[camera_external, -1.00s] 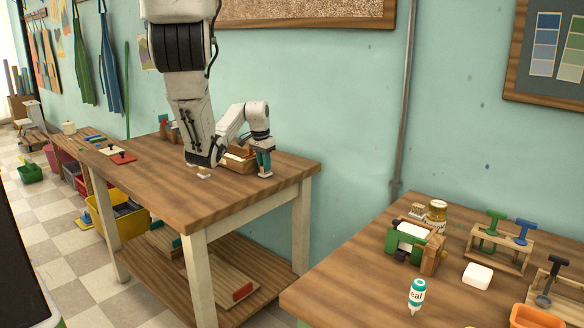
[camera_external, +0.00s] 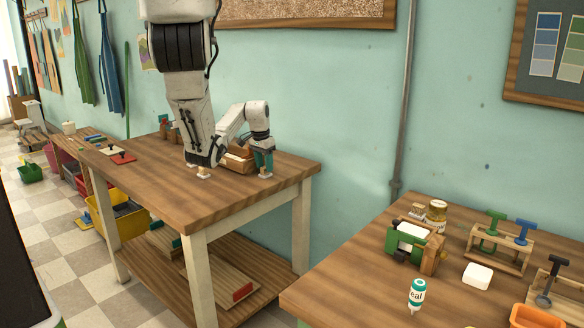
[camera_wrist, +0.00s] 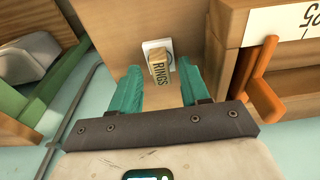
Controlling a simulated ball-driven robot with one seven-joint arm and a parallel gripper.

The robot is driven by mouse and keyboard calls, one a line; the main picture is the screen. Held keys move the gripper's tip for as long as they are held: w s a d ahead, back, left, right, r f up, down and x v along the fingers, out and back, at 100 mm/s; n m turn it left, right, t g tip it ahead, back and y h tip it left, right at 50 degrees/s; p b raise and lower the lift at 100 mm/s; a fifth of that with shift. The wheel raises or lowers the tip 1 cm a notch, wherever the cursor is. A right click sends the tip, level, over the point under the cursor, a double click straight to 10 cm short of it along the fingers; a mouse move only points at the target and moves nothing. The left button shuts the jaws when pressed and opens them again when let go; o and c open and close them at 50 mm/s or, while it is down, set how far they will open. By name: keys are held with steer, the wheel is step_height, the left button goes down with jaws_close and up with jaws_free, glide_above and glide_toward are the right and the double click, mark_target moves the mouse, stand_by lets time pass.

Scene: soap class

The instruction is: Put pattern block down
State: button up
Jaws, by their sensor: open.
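The pattern block, a small wooden block marked RINGS with a white base (camera_wrist: 160,66), shows in the wrist view on the brown wooden tabletop. My gripper (camera_wrist: 160,82) has two teal fingers spread apart, one on each side of the block, with a gap visible to each side. In the external view my gripper (camera_external: 264,161) points down over the right rear part of the left table. The block's pale base (camera_external: 266,175) shows just beneath the fingertips.
A wooden box (camera_external: 236,160) stands left of my gripper on the table (camera_external: 215,200). Another small block (camera_external: 204,173) stands in front of the box. The table's right front area is clear. The right table holds a glue bottle (camera_external: 416,295) and a stamp rack (camera_external: 500,252).

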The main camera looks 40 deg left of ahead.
mark_target(262, 168)
step_height(262, 168, up, 12)
steer(key=s, duration=0.1)
steer(key=shift+s+b, duration=0.15)
steer(key=shift+b, duration=0.3)
steer(key=shift+f, duration=0.1)
steer(key=s+d+f, duration=0.2)
steer(key=d+f, duration=0.2)
steer(key=d, duration=0.5)
steer(key=s+d+f+h, duration=0.1)
steer(key=s+d+f, duration=0.25)
steer(key=d, duration=0.55)
steer(key=s+d+f, duration=0.2)
steer(key=d+f, duration=0.2)
steer(key=d, duration=0.5)
steer(key=s+d+f, duration=0.1)
steer(key=s+d, duration=0.3)
steer(key=s, duration=0.6)
steer(key=s+d+f, duration=0.2)
steer(key=s+d, duration=0.2)
steer(key=s, duration=0.6)
steer(key=shift+d+f+y, duration=0.15)
steer(key=shift+d+y, duration=0.25)
